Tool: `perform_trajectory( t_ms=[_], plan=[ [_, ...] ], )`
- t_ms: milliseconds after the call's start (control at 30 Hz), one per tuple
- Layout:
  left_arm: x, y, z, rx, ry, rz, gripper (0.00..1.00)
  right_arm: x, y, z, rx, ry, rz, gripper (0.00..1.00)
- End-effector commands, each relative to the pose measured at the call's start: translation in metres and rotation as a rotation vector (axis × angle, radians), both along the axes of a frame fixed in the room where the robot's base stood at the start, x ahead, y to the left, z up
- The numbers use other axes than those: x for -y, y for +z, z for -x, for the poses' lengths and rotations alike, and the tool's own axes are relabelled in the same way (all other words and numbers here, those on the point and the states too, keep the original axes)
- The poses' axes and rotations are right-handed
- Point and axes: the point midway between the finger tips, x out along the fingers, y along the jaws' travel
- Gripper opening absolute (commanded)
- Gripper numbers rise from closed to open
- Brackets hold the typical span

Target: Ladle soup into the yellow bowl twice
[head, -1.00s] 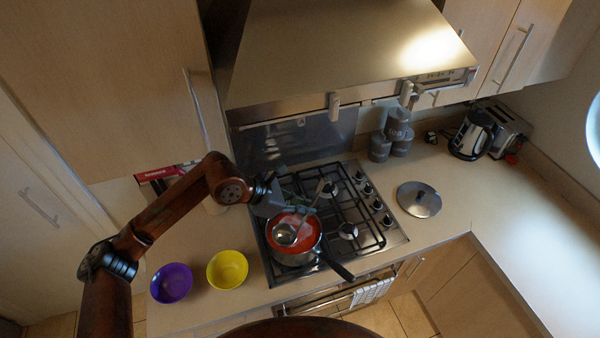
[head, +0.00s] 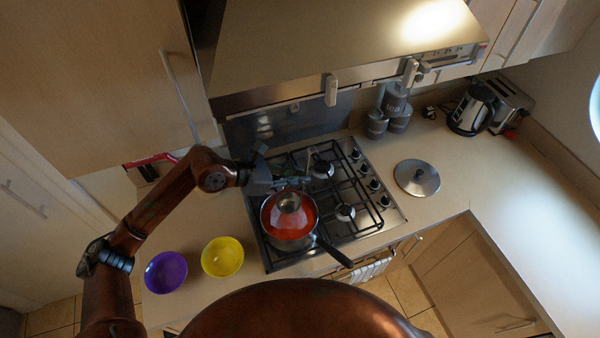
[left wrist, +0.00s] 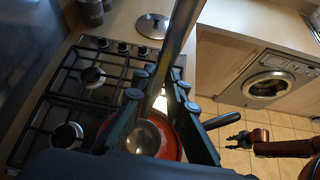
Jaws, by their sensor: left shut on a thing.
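The yellow bowl (head: 222,266) stands upright on the counter left of the stove, and I see no red soup in it. The pot (head: 291,244) of red soup (head: 272,222) sits on the stove's front left. My left gripper (head: 290,182) is over the pot's far side, shut on the ladle's handle. The ladle (head: 289,202) has its bowl over the far part of the soup; I cannot tell whether it touches the soup. Its handle (left wrist: 178,40) rises between the fingers in the left wrist view. My right gripper (left wrist: 233,141) shows small there, away from the counter.
A purple bowl (head: 166,272) stands left of the yellow one. The pot's dark handle (head: 335,255) points to the front right. A lid (head: 417,178) lies right of the stove (head: 370,212). The range hood (head: 330,45) hangs above.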

Motion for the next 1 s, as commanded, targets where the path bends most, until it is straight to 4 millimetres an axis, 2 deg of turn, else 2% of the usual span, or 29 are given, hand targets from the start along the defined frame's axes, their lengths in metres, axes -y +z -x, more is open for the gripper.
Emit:
perform_trajectory(
  t_ms=[200,800,1000],
  plan=[
    [0.001,-0.026,0.0,-0.002,-0.001,0.0,0.0,0.0,-0.01,-0.007,0.008,0.001,-0.001,0.28],
    [0.003,-0.097,0.0,0.0,-0.005,-0.001,0.0,-0.005,-0.077,-0.006,0.005,0.002,-0.006,0.28],
    [0.003,-0.112,0.0,0.001,-0.006,0.0,0.0,-0.005,-0.09,-0.004,0.002,0.003,-0.005,0.28]
  ],
)
